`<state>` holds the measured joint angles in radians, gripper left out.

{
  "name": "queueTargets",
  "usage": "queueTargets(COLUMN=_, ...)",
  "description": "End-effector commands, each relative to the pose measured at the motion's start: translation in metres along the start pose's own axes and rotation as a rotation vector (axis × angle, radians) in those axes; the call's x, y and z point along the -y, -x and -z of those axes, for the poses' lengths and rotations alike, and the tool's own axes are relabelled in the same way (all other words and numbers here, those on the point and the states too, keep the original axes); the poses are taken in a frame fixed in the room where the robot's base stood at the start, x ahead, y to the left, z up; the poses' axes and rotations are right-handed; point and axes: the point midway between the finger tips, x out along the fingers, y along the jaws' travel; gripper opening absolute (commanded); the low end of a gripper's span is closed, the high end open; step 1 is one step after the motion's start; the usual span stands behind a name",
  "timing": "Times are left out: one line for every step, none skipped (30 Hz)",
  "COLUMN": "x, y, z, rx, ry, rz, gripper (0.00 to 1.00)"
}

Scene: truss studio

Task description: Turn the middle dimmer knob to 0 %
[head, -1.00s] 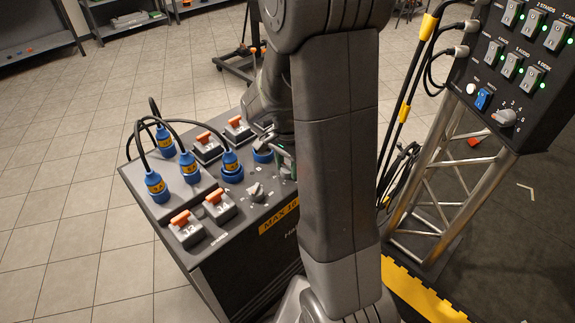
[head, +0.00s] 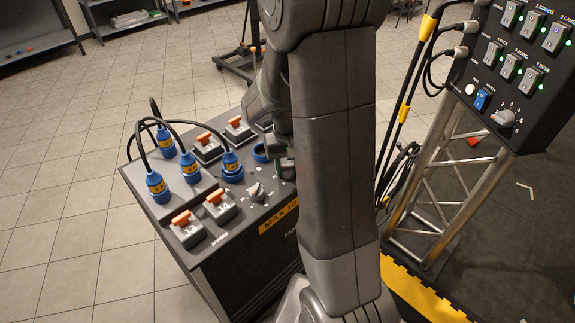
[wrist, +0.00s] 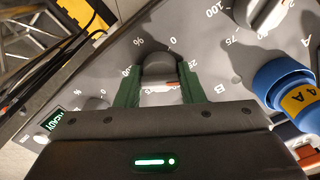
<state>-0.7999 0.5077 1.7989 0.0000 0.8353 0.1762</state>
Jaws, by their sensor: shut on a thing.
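The middle dimmer knob (wrist: 158,66), a dark grey cap with a pale band and an orange mark, stands on the grey panel in the wrist view. My gripper (wrist: 159,90) has its green fingers closed on the knob's two sides. The orange mark points right in that view, below the 25 label; the 0 label is above the knob. The lower part of the knob is hidden by my gripper. In the head view my gripper (head: 284,168) is at the cabinet top, partly behind my arm, and I cannot make out the held knob there.
Another dimmer knob (wrist: 266,12) is close at upper right in the wrist view, with a blue plug (wrist: 285,85) below it. The head view shows blue plugs with cables (head: 157,186) and orange-handled switches (head: 187,228) on the cabinet.

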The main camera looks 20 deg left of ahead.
Motion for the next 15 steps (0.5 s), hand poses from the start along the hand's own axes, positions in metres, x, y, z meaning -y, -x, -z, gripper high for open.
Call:
queueTargets(x=0.0001, y=0.0008, z=0.0005, rx=-0.002, ry=0.043, rz=0.000, gripper=0.12)
queueTargets(x=0.0001, y=0.0008, z=0.0005, rx=-0.002, ry=0.071, rz=0.000, gripper=0.12)
queueTargets(x=0.0000, y=0.0009, z=0.0005, rx=-0.002, ry=0.109, rz=0.000, gripper=0.12)
queueTargets(x=0.0001, y=0.0009, z=0.0005, rx=-0.002, ry=0.138, rz=0.000, gripper=0.12)
queueTargets(x=0.0001, y=0.0009, z=0.0005, rx=-0.002, ry=0.166, rz=0.000, gripper=0.12)
queueTargets(x=0.0000, y=0.0009, z=0.0005, rx=-0.002, ry=0.204, rz=0.000, gripper=0.12)
queueTargets(x=0.0000, y=0.0009, z=0.0005, rx=-0.002, ry=0.233, rz=0.000, gripper=0.12)
queueTargets(x=0.0000, y=0.0009, z=0.0006, rx=-0.002, ry=0.261, rz=0.000, gripper=0.12)
queueTargets(x=0.0000, y=0.0009, z=0.0005, rx=-0.002, ry=0.299, rz=0.000, gripper=0.12)
queueTargets(x=0.0000, y=0.0009, z=0.0005, rx=-0.002, ry=0.328, rz=0.000, gripper=0.12)
queueTargets(x=0.0001, y=0.0009, z=0.0006, rx=-0.002, ry=0.356, rz=0.000, gripper=0.12)
queueTargets(x=0.0000, y=0.0009, z=0.0006, rx=-0.002, ry=0.394, rz=0.000, gripper=0.12)
queueTargets(x=0.0000, y=0.0009, z=0.0006, rx=-0.002, ry=0.423, rz=0.000, gripper=0.12)
queueTargets(x=0.0000, y=0.0009, z=0.0006, rx=-0.002, ry=0.451, rz=0.000, gripper=0.12)
queueTargets(x=0.0000, y=0.0009, z=0.0006, rx=-0.002, ry=0.489, rz=0.000, gripper=0.12)
